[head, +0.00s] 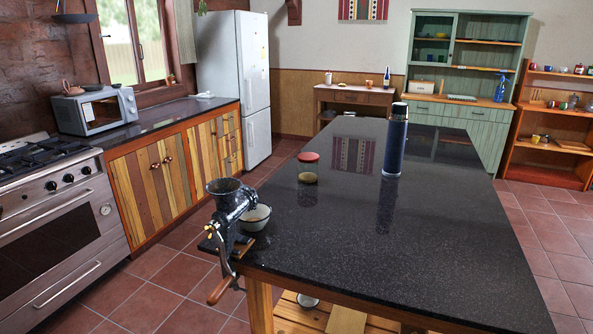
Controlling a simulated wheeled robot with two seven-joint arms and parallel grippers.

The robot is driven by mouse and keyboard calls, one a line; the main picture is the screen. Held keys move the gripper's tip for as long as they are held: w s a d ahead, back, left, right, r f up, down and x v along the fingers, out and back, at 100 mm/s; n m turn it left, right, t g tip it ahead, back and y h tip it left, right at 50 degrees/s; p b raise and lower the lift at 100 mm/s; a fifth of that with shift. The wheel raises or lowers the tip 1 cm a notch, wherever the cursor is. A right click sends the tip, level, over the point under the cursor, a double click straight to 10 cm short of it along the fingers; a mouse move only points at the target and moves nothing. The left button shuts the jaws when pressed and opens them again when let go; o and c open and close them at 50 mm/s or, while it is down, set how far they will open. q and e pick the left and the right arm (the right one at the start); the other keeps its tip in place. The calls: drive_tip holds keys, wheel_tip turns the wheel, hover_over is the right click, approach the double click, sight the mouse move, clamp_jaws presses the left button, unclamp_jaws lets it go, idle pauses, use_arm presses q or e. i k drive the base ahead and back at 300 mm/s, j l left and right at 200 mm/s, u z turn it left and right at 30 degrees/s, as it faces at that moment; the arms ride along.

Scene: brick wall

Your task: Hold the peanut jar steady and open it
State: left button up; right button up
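No jar that I can clearly make out as the peanut jar stands on the dark island counter (390,255). A small white container with a reddish top (328,77) stands far off on the wooden side table; its contents are too small to tell. Neither of my grippers is in view.
A tall dark blue flask (394,145) stands upright on the island. A metal hand grinder (230,215) is at its near left corner, beside a white bowl (256,216). The island's near and right parts are clear. A stove (60,235) stands left; tiled floor (180,277) lies between.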

sight(306, 172)
drive_tip(key=i+j+u, duration=0.25)
drive_tip(key=u, duration=0.25)
drive_tip(key=i+j+u, duration=0.25)
drive_tip(key=u, duration=0.2)
drive_tip(key=i+j+u, duration=0.2)
drive_tip(key=u, duration=0.15)
drive_tip(key=i+u, duration=0.35)
drive_tip(key=i+j+u, duration=0.1)
drive_tip(key=i+u, duration=0.2)
drive_tip(key=i+z, duration=0.25)
drive_tip(key=i, duration=0.3)
drive_tip(key=i+j+z, duration=0.25)
drive_tip(key=i, duration=0.25)
drive_tip(key=i+l+z, duration=0.15)
drive_tip(key=z, duration=0.3)
drive_tip(key=i+z, duration=0.3)
drive_tip(key=z, duration=0.15)
drive_tip(key=i+z, duration=0.25)
drive_tip(key=z, duration=0.2)
drive_tip(key=i+j+z, duration=0.15)
drive_tip(key=z, duration=0.3)
drive_tip(key=i+j+z, duration=0.25)
drive_tip(key=z, duration=0.15)
